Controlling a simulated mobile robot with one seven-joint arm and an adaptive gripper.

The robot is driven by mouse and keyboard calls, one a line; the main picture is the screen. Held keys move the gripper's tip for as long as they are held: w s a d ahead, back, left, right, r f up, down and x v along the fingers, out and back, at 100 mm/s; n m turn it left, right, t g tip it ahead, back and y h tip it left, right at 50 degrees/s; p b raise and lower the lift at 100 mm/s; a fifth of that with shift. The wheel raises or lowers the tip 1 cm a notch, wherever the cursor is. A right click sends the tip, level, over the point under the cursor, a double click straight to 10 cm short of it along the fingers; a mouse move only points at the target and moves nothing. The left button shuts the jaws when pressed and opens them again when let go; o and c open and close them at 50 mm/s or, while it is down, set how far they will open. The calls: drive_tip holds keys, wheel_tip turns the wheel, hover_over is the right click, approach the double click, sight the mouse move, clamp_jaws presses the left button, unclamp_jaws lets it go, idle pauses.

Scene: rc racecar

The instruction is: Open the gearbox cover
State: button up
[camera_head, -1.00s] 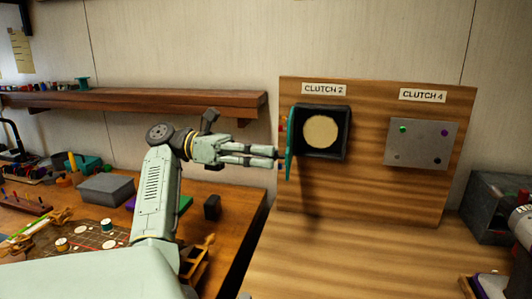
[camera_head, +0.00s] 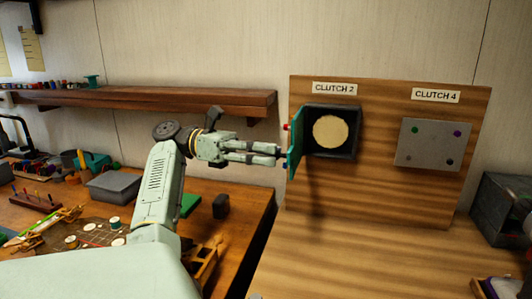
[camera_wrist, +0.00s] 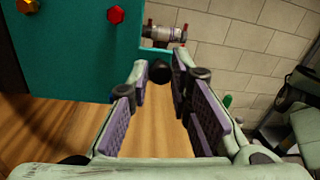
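The teal gearbox cover (camera_head: 296,145) stands swung out from the left side of a black open box (camera_head: 355,130) under the CLUTCH 2 label. A pale round disc (camera_head: 331,131) shows inside the box. In the wrist view the teal cover (camera_wrist: 85,60) fills the upper left, with a gold bolt (camera_wrist: 27,6) and a red bolt (camera_wrist: 116,15). My gripper (camera_head: 281,156) is at the cover's free edge. In the wrist view my gripper (camera_wrist: 158,68) has its fingers apart, with a dark round knob (camera_wrist: 160,73) between or just beyond the tips; contact is unclear.
The box is on an upright wooden board (camera_head: 390,195), beside a grey plate (camera_head: 430,145) under the CLUTCH 4 label. A wooden shelf (camera_head: 150,103) runs along the wall at left. A cluttered workbench (camera_head: 250,215) lies below my arm.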

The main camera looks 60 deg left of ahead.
drive_tip(key=o, duration=0.4)
drive_tip(key=shift+w+d+f, duration=0.1)
drive_tip(key=shift+d, duration=0.05)
idle(0.4)
